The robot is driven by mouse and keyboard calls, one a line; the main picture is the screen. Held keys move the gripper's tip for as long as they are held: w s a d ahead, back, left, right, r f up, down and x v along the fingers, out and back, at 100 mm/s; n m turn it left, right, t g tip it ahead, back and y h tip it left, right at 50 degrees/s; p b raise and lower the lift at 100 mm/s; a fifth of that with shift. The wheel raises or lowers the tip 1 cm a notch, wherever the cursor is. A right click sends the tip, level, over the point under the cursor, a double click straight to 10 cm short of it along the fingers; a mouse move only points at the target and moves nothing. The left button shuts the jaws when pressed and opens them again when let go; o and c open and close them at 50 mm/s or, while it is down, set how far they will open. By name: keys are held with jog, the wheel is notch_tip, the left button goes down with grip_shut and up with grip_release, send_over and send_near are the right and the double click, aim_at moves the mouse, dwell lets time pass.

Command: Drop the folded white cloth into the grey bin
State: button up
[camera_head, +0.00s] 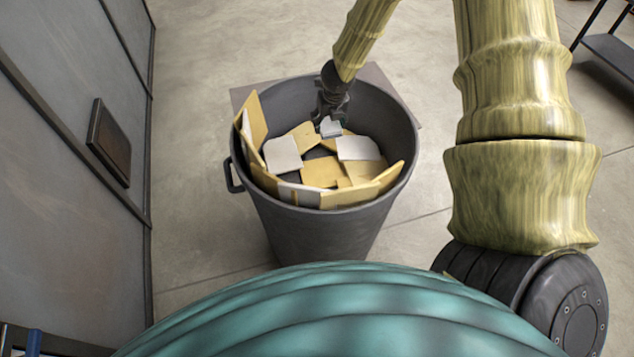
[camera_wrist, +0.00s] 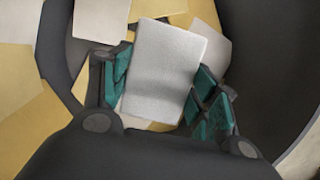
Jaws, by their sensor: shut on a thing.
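The grey bin (camera_head: 322,232) stands on the floor in the middle of the head view, and its inner wall shows in the wrist view (camera_wrist: 262,70). The folded white cloth (camera_wrist: 163,70) is a pale rectangle between the teal finger pads in the wrist view. It also shows small below the gripper in the head view (camera_head: 330,127). My gripper (camera_head: 330,118) reaches over the bin's far side and points down into its mouth. In the wrist view my gripper (camera_wrist: 165,95) is shut on the cloth. The cloth's exact height above the bin's contents is hard to tell.
Several yellow and white flat pieces (camera_head: 322,172) lie in the bin, some leaning against its wall. A grey cabinet (camera_head: 70,140) stands at the left. A dark shelf or cart (camera_head: 610,50) is at the top right. Concrete floor around the bin is mostly clear.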

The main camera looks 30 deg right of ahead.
jog(key=o, duration=1.3)
jog(key=shift+o, duration=0.2)
jog(key=v, duration=1.2)
